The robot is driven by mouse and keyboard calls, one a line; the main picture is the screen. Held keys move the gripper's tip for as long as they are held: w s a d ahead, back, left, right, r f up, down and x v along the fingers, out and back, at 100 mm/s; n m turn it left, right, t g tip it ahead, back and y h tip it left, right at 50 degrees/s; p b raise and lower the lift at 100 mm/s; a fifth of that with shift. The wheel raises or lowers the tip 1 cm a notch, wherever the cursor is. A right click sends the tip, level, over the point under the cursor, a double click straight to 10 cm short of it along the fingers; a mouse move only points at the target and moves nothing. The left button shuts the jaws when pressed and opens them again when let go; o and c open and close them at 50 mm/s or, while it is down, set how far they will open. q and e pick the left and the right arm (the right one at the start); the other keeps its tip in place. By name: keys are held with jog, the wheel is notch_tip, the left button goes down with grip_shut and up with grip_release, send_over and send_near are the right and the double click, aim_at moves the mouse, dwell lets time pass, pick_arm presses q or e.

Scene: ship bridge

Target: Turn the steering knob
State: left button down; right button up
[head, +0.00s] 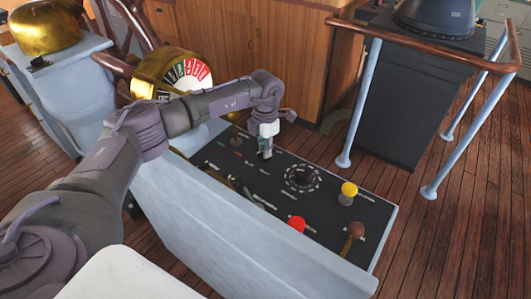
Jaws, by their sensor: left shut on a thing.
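The dark control panel (334,203) slopes across the top of a pale blue console. My left gripper (265,152) reaches down to the panel's upper part, its fingers shut on a small control there, which appears to be the steering knob. The fingers hide nearly all of that knob, so its angle cannot be told. A round black dial (302,178) with pale marks around it sits to the right of the gripper, apart from it. My right gripper is not in view.
A brass telegraph (176,72) with a coloured dial stands behind my left arm. A copper-coloured rail (430,46) on blue posts is at the back right.

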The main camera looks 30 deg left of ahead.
pick_arm(q)
jog(key=shift+w+r+m, duration=0.1)
jog(key=shift+m, duration=0.4)
jog(key=c, duration=1.2)
grip_release()
jog(key=shift+b, duration=0.3)
notch_tip(320, 180, up, 12)
